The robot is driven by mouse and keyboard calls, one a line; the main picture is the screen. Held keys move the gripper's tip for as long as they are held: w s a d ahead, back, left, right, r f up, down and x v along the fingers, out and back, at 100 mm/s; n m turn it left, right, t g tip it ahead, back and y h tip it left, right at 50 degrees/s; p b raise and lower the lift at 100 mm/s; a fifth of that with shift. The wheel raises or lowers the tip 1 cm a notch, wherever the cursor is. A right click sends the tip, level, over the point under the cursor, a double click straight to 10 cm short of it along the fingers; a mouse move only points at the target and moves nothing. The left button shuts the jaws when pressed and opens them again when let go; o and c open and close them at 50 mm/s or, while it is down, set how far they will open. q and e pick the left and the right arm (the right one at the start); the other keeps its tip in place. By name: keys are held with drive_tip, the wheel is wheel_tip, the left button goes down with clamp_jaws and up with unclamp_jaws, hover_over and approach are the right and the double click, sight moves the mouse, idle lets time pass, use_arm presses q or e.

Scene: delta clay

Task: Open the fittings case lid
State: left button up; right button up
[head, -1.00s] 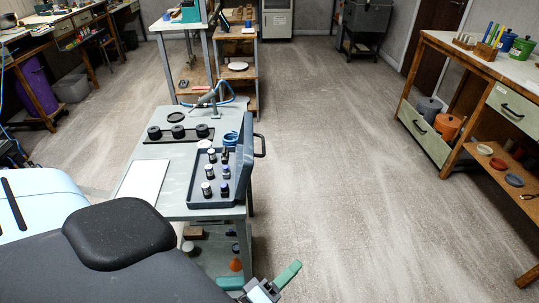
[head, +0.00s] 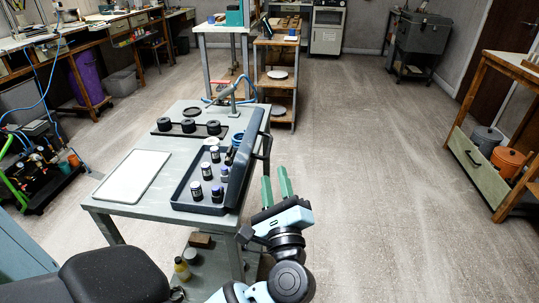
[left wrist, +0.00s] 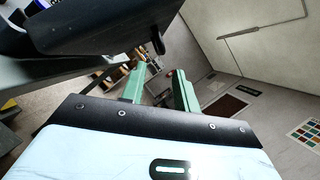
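The fittings case (head: 181,199) is a dark blue-grey tray on a grey table, holding several small dark bottles with white or blue caps. Its lid (head: 246,160) stands steeply raised along the tray's right side, with a black handle (head: 266,147) on its outer face. My left gripper (head: 276,183) has green fingers and is open and empty, just right of the table and below the handle, apart from it. In the left wrist view, the fingers (left wrist: 159,82) are spread with nothing between them; the dark lid (left wrist: 95,30) and handle (left wrist: 157,42) are above them. My right gripper is out of view.
The grey table (head: 112,199) also bears a white board (head: 133,176), several black round pieces in a row (head: 189,126) and a lamp-like arm. The floor right of the table is clear. A wooden bench (head: 511,80) stands at far right.

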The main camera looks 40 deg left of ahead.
sight(254, 156)
use_arm(q)
drive_tip(key=p+x, duration=0.1)
drive_tip(key=x, duration=0.6)
drive_tip(key=shift+w+a, duration=0.25)
clamp_jaws()
